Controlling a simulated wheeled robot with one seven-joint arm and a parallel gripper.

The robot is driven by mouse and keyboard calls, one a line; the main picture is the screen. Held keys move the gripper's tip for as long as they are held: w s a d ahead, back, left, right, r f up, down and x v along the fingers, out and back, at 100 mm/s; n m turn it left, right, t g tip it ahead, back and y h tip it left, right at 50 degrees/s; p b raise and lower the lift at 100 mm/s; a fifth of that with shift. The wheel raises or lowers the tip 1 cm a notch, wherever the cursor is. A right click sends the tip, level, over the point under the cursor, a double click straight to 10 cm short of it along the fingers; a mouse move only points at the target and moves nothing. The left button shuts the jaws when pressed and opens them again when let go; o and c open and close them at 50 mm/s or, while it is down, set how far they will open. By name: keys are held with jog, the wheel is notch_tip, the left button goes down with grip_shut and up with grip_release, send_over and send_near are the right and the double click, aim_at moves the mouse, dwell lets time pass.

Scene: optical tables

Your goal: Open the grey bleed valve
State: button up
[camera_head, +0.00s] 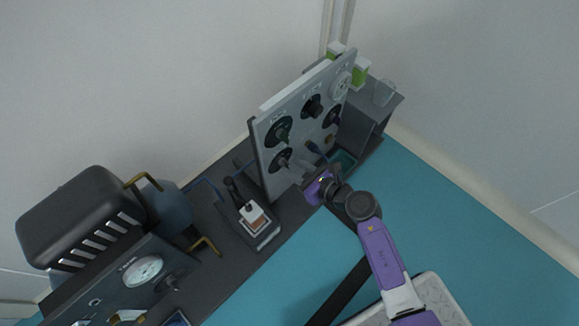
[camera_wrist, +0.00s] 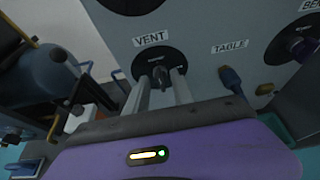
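An upright grey panel (camera_head: 262,178) carries several round black dials with knobs. In the wrist view, a small dark grey knob (camera_wrist: 160,76) sits on a black disc under the label VENT. The same dial (camera_head: 280,161) is at the panel's lower left in the head view. No label reading "bleed" is legible. My gripper (camera_wrist: 161,88) points at the panel, with its two pale fingers apart, one on each side of the VENT knob. I cannot tell whether they touch it. In the head view my gripper (camera_head: 306,178) is close to the panel's lower edge.
A blue-handled fitting (camera_wrist: 230,78) labelled TABLE is right of the VENT dial, and another dial (camera_wrist: 296,46) is farther right. A blue tank (camera_head: 168,208) with brass-coloured pipes and a small boxed switch (camera_head: 252,214) stand left of the panel. Teal floor lies in front.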

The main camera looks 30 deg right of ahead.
jog(key=shift+x, duration=1.05)
jog(key=shift+c, duration=0.2)
grip_shut()
